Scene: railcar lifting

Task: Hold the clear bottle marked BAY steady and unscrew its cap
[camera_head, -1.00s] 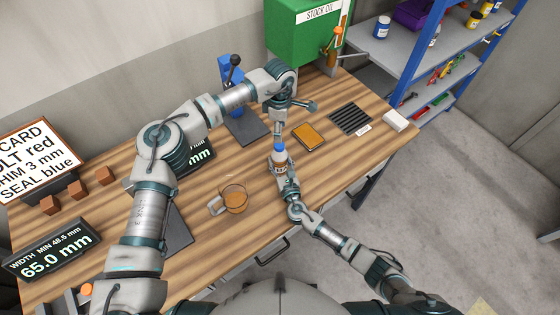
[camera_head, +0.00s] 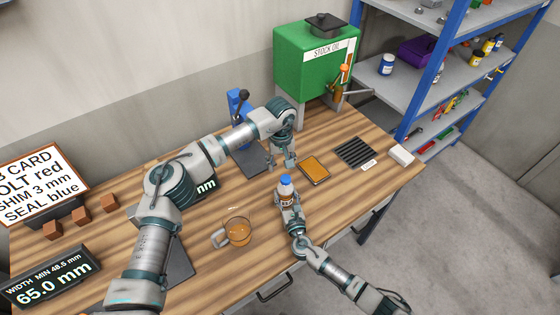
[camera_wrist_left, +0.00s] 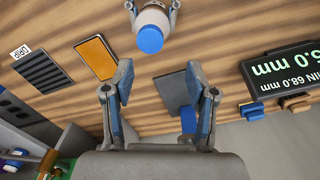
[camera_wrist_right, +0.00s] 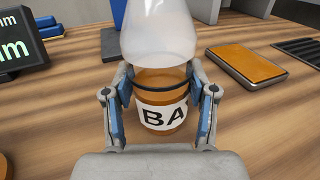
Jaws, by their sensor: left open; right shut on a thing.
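The clear bottle (camera_head: 287,197) with amber contents stands upright, its blue cap (camera_head: 286,180) on top. In the right wrist view its label (camera_wrist_right: 163,117) reads "BA", the rest cut off by the curve. My right gripper (camera_head: 287,204) is shut around the bottle's body, a finger on each side. My left gripper (camera_head: 283,164) is open and empty, behind the bottle and apart from the cap. In the left wrist view the blue cap (camera_wrist_left: 150,39) lies beyond the open fingers (camera_wrist_left: 160,85), nothing between them.
A glass mug (camera_head: 237,232) of amber liquid stands left of the bottle. An orange pad (camera_head: 314,170) and a dark grate (camera_head: 356,152) lie to the right. A green STOCK OIL tank (camera_head: 312,62) stands behind. A display (camera_head: 50,275) sits at the left.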

